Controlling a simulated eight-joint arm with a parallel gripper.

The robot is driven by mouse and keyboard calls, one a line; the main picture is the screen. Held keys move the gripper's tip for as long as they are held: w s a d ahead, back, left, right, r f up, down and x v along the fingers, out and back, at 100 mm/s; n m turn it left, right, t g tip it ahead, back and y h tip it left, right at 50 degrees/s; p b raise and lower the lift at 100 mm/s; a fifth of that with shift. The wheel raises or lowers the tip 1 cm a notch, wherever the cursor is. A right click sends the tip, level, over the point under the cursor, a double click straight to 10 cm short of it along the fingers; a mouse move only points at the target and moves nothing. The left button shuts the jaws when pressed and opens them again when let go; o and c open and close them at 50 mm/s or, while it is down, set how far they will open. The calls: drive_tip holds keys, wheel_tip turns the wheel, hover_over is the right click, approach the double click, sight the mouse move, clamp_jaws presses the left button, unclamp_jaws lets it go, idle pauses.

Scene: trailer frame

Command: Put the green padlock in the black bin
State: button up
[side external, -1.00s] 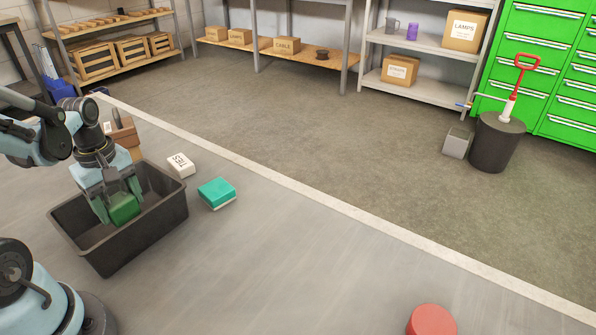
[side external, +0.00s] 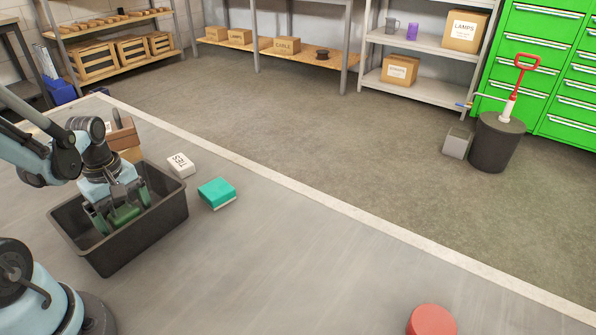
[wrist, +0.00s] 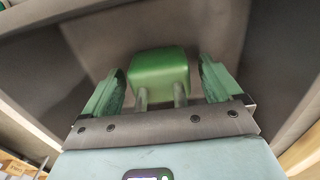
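The green padlock (side external: 124,214) is inside the black bin (side external: 150,228), low between its walls. In the wrist view the padlock body (wrist: 160,72) shows with its two shackle legs pointing toward my gripper (wrist: 160,85). My gripper (side external: 122,210) reaches down into the bin and is open. Its green fingers stand on either side of the padlock, with a gap on each side in the wrist view. Whether the padlock touches the bin floor is hard to tell.
A brown box-like item (side external: 124,136) stands just behind the bin. A red round object (side external: 432,320) is at the front right. The grey surface between is clear.

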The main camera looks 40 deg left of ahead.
idle(0.3)
drive_tip(key=shift+r, duration=6)
drive_tip(key=w+d+m+t, duration=0.3)
drive_tip(key=w+d+m, duration=0.1)
drive_tip(key=d+m, duration=0.3)
drive_tip(key=w+d+m+t, duration=0.4)
drive_tip(key=d+m, duration=0.3)
drive_tip(key=m, duration=0.4)
